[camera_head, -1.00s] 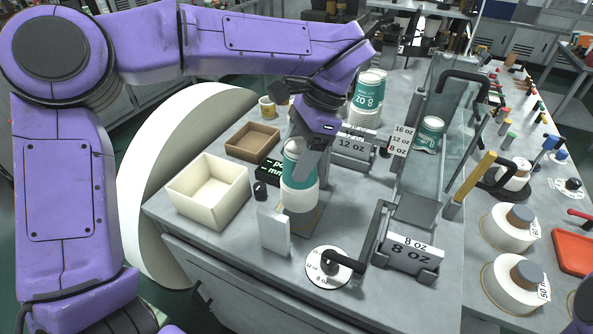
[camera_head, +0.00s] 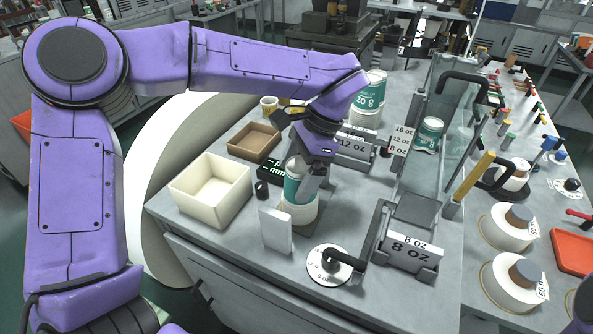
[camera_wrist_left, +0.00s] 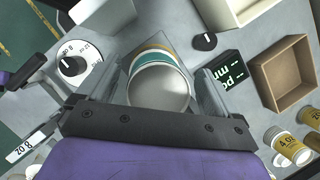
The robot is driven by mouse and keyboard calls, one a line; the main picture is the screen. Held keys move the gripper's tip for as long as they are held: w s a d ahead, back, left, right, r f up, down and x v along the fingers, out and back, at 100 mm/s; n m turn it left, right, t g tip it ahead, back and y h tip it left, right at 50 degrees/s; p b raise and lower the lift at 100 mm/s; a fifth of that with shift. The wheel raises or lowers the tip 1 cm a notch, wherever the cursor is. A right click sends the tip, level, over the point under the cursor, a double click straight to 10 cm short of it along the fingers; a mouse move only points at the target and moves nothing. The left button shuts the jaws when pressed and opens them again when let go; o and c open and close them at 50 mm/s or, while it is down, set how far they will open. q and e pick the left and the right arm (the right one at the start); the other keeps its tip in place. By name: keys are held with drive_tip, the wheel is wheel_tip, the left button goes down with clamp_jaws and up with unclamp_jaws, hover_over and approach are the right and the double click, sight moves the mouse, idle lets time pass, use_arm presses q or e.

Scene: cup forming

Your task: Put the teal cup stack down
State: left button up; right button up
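The teal cup stack (camera_head: 296,187), teal above with a white lower part, stands upright on the counter behind a small upright grey plate. In the left wrist view its round pale end (camera_wrist_left: 158,88) faces the camera, with a teal band beyond it. My left gripper (camera_head: 308,190) is around the stack, coming from above. Its fingers (camera_wrist_left: 160,82) are open, one on each side, with narrow gaps beside the stack in the wrist view. One finger hides part of the stack in the head view. My right gripper is not in view.
A cream bin (camera_head: 211,192) and brown tray (camera_head: 254,141) are to the left. The grey plate (camera_head: 275,230) and a round dial (camera_head: 330,265) are in front. The 8 oz block (camera_head: 410,250) is right; another teal cup stack (camera_head: 367,100) stands behind.

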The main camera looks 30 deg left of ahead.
use_arm(q)
drive_tip(key=shift+r+p, duration=0.35)
drive_tip(key=shift+p, duration=0.05)
drive_tip(key=b+v, duration=0.1)
drive_tip(key=v, duration=0.6)
drive_tip(key=shift+w+d, duration=0.1)
drive_tip(key=shift+d, duration=0.05)
